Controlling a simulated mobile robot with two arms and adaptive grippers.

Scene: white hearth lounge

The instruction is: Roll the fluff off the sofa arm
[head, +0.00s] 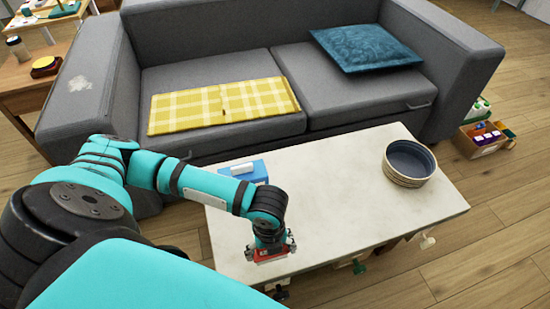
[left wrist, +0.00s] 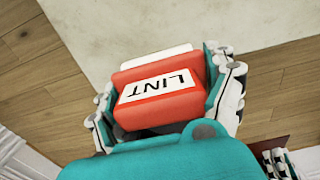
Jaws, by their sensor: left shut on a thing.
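The grey sofa (head: 227,55) stands across the back in the head view. A pale patch of fluff (head: 80,84) lies on top of its left arm (head: 90,70). My left gripper (head: 270,254) is over the front edge of the pale table, well away from the sofa arm. It is shut on a red lint roller with a white label reading LINT (left wrist: 158,90), seen between the fingers in the left wrist view. A white part shows at the roller's far side. My right gripper is in neither view.
The pale table (head: 330,220) carries a blue box with a white item (head: 243,171) and a round dark-lined bowl (head: 408,163). A yellow checked blanket (head: 215,106) and teal cushion (head: 365,46) lie on the sofa. A wooden side table (head: 20,75) stands left of the sofa arm.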

